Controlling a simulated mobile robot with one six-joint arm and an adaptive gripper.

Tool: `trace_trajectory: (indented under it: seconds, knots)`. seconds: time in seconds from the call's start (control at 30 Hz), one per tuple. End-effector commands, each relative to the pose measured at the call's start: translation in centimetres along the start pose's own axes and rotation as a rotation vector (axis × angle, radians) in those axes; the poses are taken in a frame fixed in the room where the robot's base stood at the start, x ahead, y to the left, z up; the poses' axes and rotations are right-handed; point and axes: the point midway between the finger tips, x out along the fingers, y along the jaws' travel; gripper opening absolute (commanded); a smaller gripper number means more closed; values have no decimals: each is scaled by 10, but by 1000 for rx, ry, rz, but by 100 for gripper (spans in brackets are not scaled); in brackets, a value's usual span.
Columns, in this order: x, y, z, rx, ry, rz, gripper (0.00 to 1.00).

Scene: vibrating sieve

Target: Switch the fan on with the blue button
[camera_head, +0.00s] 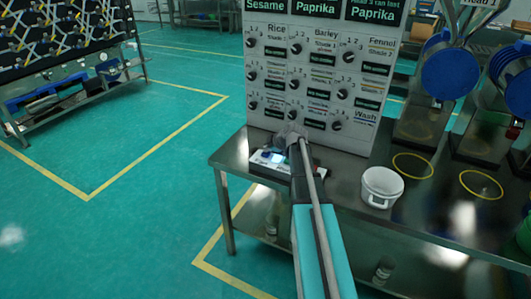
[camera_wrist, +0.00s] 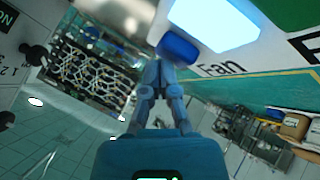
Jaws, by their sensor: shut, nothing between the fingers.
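The blue button (camera_wrist: 178,48) sits on a panel beside the printed word "Fan" in the wrist view. A bright, pale-blue lit area (camera_wrist: 215,22) is just above it. My gripper (camera_wrist: 161,62) is shut and empty, its fingertips right at the button's lower left edge. I cannot tell whether they touch it. In the head view my gripper (camera_head: 290,135) is over a small control box (camera_head: 262,160) at the table's left end. My arm hides much of that box, and the button cannot be made out there.
A tall white panel (camera_head: 320,60) with several black knobs stands just behind the box. A white pot (camera_head: 381,187) is on the metal table (camera_head: 345,175) to the right, near machines with blue discs (camera_head: 450,74). Open green floor (camera_head: 140,140) lies left.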

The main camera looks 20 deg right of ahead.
Motion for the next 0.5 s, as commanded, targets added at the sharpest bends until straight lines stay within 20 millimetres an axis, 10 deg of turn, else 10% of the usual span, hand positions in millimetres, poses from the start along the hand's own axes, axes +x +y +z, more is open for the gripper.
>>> trace_trajectory:
  seconds: [0.5]
  knots:
    - [-8,6,-6,0,0,0,0]
